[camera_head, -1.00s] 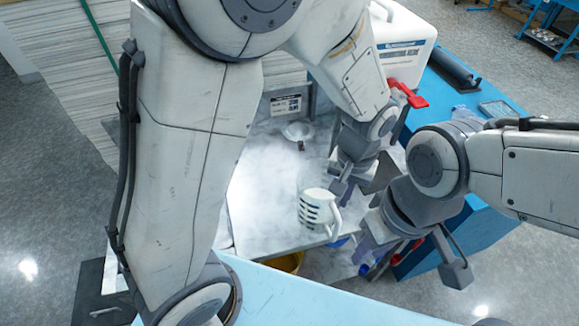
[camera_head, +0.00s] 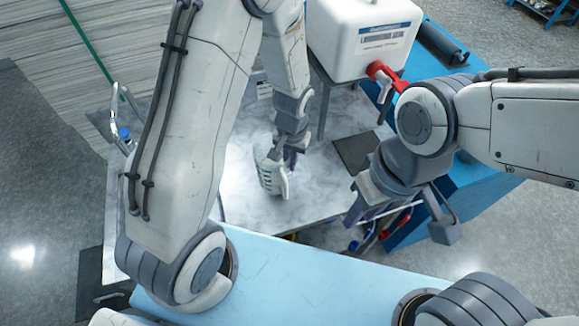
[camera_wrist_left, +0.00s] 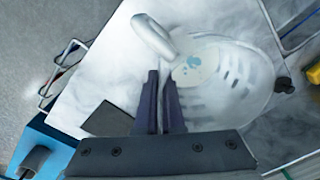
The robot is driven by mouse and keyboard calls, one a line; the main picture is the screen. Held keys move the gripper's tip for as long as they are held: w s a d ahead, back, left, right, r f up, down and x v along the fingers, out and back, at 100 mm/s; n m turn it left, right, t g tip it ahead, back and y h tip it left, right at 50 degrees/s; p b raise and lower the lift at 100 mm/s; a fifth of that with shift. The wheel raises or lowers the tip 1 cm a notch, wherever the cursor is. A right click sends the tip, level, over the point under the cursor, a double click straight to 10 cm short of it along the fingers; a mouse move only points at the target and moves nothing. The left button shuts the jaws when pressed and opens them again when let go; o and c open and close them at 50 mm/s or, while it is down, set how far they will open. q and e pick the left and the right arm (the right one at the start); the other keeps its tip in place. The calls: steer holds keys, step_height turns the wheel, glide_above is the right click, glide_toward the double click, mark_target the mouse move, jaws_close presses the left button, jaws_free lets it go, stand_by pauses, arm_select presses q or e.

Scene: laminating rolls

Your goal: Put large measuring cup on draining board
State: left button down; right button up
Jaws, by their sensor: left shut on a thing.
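The large measuring cup (camera_head: 269,172) is white with dark marks and a handle. In the head view it is over the pale marble surface (camera_head: 240,205); I cannot tell whether it touches it. My left gripper (camera_head: 290,153) is shut on the cup on its handle side. In the left wrist view the cup (camera_wrist_left: 235,85) shows from above, and my left gripper's fingers (camera_wrist_left: 161,100) are close together beside its handle. I cannot make out which surface is the draining board.
A white container (camera_head: 362,40) with a red tap (camera_head: 385,74) stands behind on the right. A dark flat square (camera_head: 358,151) lies right of the cup. Wire frames (camera_wrist_left: 62,68) line the edges in the wrist view. A pale blue surface (camera_head: 300,280) is in front. Marble left of the cup looks clear.

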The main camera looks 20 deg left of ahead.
mark_target(290, 175)
arm_select(q)
step_height(290, 175, down, 3)
steer(key=shift+f+p, duration=0.1)
steer(key=shift+p, duration=0.4)
steer(key=shift+f, duration=0.3)
steer(key=c, duration=1)
jaws_free()
steer(key=shift+c, duration=0.2)
steer(key=shift+s, duration=0.1)
